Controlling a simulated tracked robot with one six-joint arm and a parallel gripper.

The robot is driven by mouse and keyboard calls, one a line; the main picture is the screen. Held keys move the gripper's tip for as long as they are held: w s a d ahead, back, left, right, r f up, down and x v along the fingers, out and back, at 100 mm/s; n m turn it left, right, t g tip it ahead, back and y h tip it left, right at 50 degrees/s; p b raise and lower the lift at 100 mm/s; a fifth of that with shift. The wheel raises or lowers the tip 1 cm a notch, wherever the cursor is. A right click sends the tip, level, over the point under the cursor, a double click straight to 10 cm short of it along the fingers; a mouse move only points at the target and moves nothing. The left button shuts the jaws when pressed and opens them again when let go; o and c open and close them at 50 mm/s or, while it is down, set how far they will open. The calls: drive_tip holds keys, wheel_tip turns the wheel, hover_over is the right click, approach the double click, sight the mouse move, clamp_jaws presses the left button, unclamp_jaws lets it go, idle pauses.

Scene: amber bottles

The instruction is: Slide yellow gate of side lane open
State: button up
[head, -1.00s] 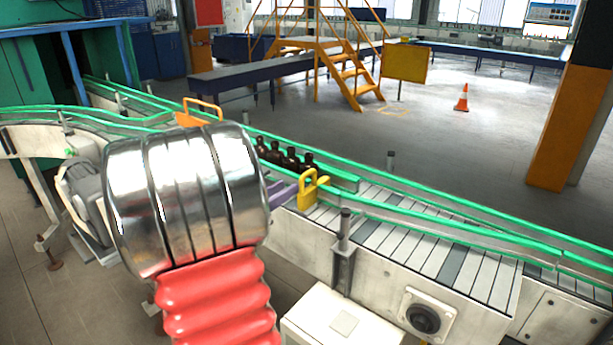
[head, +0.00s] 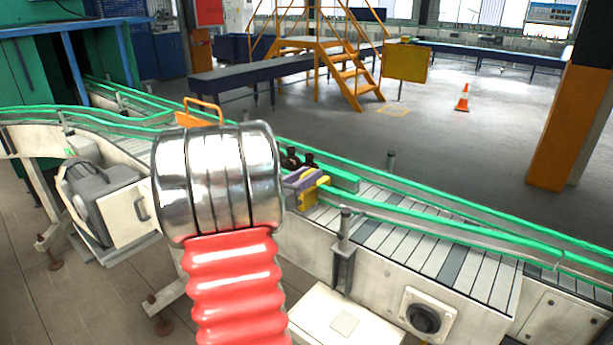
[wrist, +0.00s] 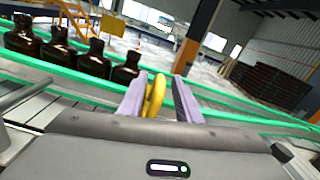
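The yellow gate (head: 322,186) stands at the near rail of the conveyor, partly hidden behind my gripper (head: 304,179). In the wrist view, the upright yellow handle of the gate (wrist: 155,98) is between the two lilac fingers of my gripper (wrist: 162,84). The fingers are apart. The handle is nearer the left finger, and a gap shows on its right. Whether the left finger touches it, I cannot tell. The lower part of the gate is hidden by my gripper's body.
Dark amber bottles (wrist: 94,60) stand in a row left of the gate, partly hidden in the head view (head: 308,161). Green rails (head: 440,213) edge the conveyor. An orange gate handle (head: 203,108) is farther left. The slatted belt (head: 400,226) right of the gate is empty.

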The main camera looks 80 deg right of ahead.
drive_tip(key=shift+c, duration=0.4)
clamp_jaws()
